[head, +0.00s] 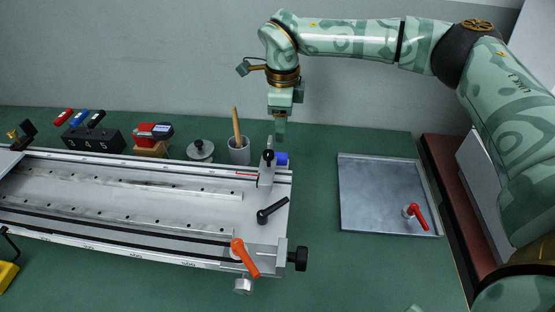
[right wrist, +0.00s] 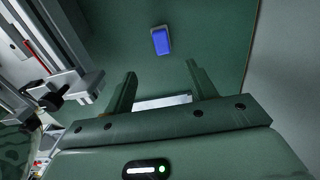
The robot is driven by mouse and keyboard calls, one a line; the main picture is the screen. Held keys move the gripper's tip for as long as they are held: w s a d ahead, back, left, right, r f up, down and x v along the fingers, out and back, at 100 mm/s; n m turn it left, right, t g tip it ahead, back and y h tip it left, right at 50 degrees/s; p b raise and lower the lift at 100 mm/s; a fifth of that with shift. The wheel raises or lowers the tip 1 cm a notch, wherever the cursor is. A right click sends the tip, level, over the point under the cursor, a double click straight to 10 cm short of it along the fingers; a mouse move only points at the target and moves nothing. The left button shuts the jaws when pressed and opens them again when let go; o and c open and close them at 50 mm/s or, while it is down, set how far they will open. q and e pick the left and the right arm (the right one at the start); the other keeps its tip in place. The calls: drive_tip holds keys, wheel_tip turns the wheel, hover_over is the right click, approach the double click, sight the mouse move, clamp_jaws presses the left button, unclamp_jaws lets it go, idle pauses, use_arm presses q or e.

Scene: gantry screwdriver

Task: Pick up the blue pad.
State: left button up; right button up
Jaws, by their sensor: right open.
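The blue pad (head: 281,158) lies on the green table just behind the right end of the rail fixture, partly hidden by its upright post in the head view. In the right wrist view the whole pad (right wrist: 161,41) shows as a small blue block, beyond the fingertips and roughly in line with the gap between them. My right gripper (head: 280,128) points down above and behind the pad, apart from it. In the right wrist view its two fingers (right wrist: 161,72) are spread with nothing between them. My left gripper is not in view.
The long metal rail fixture (head: 120,205) fills the left and front, with an orange lever (head: 245,258) and black lever (head: 272,210). A grey cup (head: 239,153) stands left of the pad. A metal tray (head: 375,190) lies to the right. The wall is close behind.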

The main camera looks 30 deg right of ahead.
drive_tip(key=b, duration=0.2)
hover_over(279, 155)
drive_tip(key=f, duration=0.6)
drive_tip(key=shift+s+d+f, duration=0.1)
drive_tip(key=shift+s+d, duration=0.05)
drive_tip(key=shift+s, duration=0.1)
drive_tip(key=shift+f, duration=0.45)
drive_tip(key=f+b, duration=0.2)
drive_tip(key=f, duration=0.1)
drive_tip(key=f+b, duration=0.1)
drive_tip(key=shift+w+f, duration=0.15)
drive_tip(key=shift+w, duration=0.1)
drive_tip(key=shift+f+b, duration=0.3)
drive_tip(key=shift+r, duration=0.2)
drive_tip(key=shift+c, duration=0.3)
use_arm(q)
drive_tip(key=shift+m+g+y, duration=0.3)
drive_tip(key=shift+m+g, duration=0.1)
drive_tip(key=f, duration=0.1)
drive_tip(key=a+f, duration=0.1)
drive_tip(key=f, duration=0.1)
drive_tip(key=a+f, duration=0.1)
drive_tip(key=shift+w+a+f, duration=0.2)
use_arm(e)
drive_tip(key=c, duration=1)
